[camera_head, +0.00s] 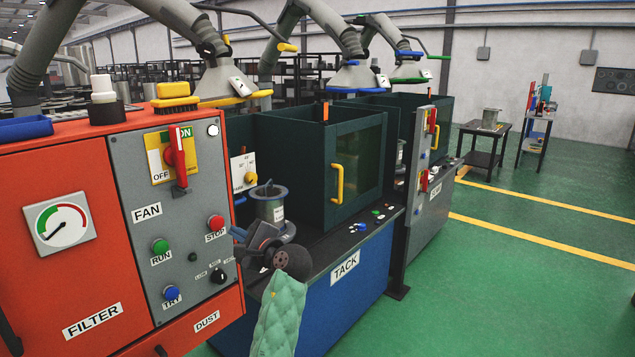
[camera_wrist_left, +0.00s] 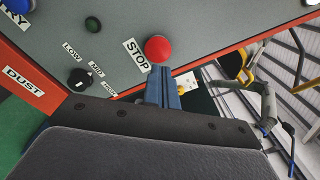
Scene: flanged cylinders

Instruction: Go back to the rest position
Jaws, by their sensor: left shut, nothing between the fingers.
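My left gripper (camera_head: 240,236) is beside the right edge of the orange cabinet's control panel, just right of and below the red STOP button (camera_head: 215,222). Its forearm in a green sleeve comes up from the bottom. In the left wrist view, the shut blue-grey fingers (camera_wrist_left: 164,88) show just below the red STOP button (camera_wrist_left: 158,48); whether they touch it I cannot tell. A grey flanged cylinder (camera_head: 270,206) stands on the TACK station behind the gripper, partly hidden by it. My right gripper is in neither view.
The orange FILTER cabinet (camera_head: 80,270) fills the left, with a FAN panel carrying a red-handled switch (camera_head: 179,158), buttons and a dial. The dark TACK booth (camera_head: 320,165) stands to the right. Open green floor (camera_head: 540,270) lies farther right.

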